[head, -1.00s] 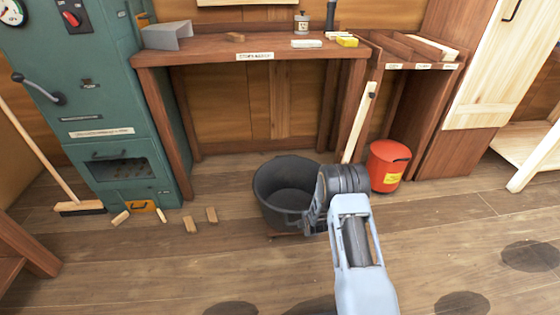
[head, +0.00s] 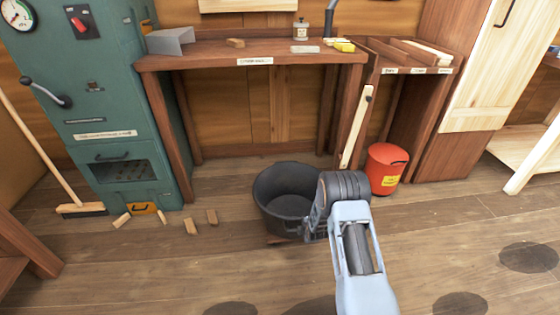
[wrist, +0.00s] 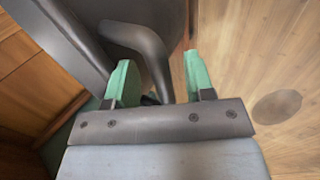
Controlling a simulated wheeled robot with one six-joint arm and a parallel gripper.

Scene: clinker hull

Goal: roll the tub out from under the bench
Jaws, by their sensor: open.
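The dark grey tub (head: 270,210) stands on the floor in front of the bench opening, open end up, with a low reddish board (head: 280,239) partly showing beneath it. The bench (head: 205,62) is a brown wooden worktop behind it. My gripper (head: 309,228) is at the tub's right front side, its fingers mostly hidden in the head view. In the wrist view, my gripper's two green fingers (wrist: 160,62) are spread apart. The tub's dark curved handle (wrist: 145,45) runs down between them, with the tub wall behind. I cannot tell whether the fingers touch the handle.
A red bin (head: 383,170) stands right of the tub. A green cabinet (head: 150,165) and several small wood blocks (head: 191,226) are to the left. A pale plank (head: 355,125) leans at the bench's right end. The floor in front is clear, with dark round patches.

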